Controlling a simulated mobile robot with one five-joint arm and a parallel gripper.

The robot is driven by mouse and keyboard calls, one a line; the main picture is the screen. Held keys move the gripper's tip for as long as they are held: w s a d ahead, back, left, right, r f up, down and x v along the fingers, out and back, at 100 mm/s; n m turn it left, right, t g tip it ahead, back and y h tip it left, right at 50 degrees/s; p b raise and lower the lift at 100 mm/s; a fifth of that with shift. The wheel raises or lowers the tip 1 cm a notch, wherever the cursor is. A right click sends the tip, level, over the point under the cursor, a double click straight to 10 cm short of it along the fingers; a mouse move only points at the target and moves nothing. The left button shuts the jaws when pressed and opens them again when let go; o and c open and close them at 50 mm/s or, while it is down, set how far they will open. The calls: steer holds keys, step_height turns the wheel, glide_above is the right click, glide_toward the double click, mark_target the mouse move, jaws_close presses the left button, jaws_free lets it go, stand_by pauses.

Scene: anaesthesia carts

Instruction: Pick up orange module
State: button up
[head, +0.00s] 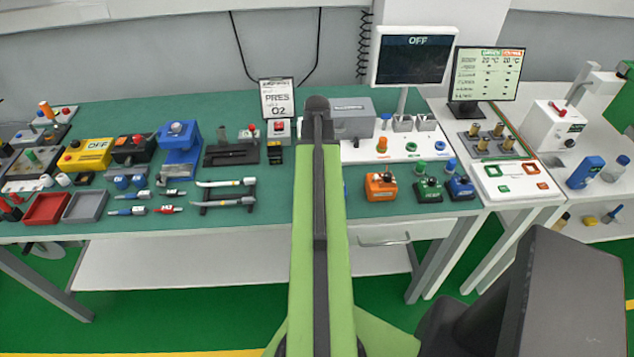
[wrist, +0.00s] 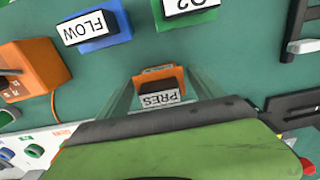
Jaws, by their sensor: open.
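The orange module (wrist: 158,76) shows in the wrist view, with a dark front and a white label reading PRES upside down. It sits on the green table top just beyond my gripper (wrist: 160,80). My gripper's pale see-through fingers are open, one on each side of the module in the picture. I cannot tell whether they touch it. In the head view, my green arm hides my gripper and the orange module.
A blue FLOW module (wrist: 93,25) and a green O2 module (wrist: 185,10) lie close by. A larger orange box (head: 381,186) stands right of my arm, beside green (head: 429,190) and blue (head: 460,188) ones. A dark rack (wrist: 300,32) lies at the wrist view's right.

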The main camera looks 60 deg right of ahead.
steer(key=shift+f, duration=0.2)
steer(key=shift+c, duration=0.2)
steer(key=c, duration=1.1)
steer(key=shift+r+p, duration=0.1)
steer(key=shift+p, duration=0.2)
